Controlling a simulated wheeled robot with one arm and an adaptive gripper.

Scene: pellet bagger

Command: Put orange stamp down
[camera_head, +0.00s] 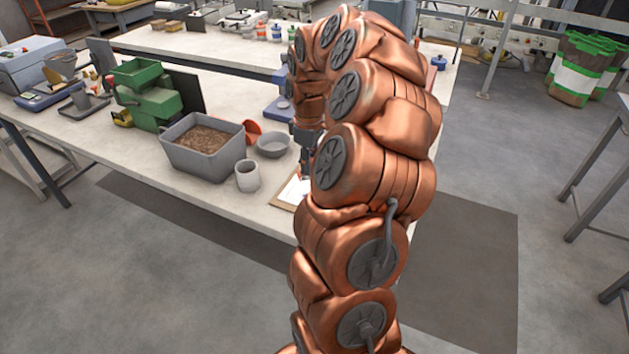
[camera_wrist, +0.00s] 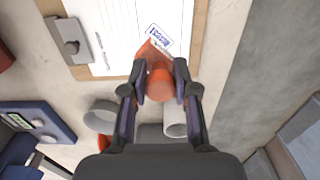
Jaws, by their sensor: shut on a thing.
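The orange stamp (camera_wrist: 159,84) is between the two fingers of my gripper (camera_wrist: 160,80) in the wrist view, and the gripper is shut on it. The stamp is over the lower edge of the white paper (camera_wrist: 115,30) on a brown clipboard (camera_wrist: 207,45). A blue printed mark (camera_wrist: 159,36) shows on the paper just beyond the stamp. I cannot tell whether the stamp touches the paper. In the head view my arm hides most of the clipboard (camera_head: 283,205) and part of my gripper (camera_head: 304,172).
A grey cup (camera_head: 247,176), a grey bowl (camera_head: 273,145) and a grey bin of brown pellets (camera_head: 180,160) stand left of the clipboard. An orange scoop (camera_head: 252,131) lies behind them. A blue scale (camera_wrist: 40,118) shows in the wrist view. The table's front edge is close.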

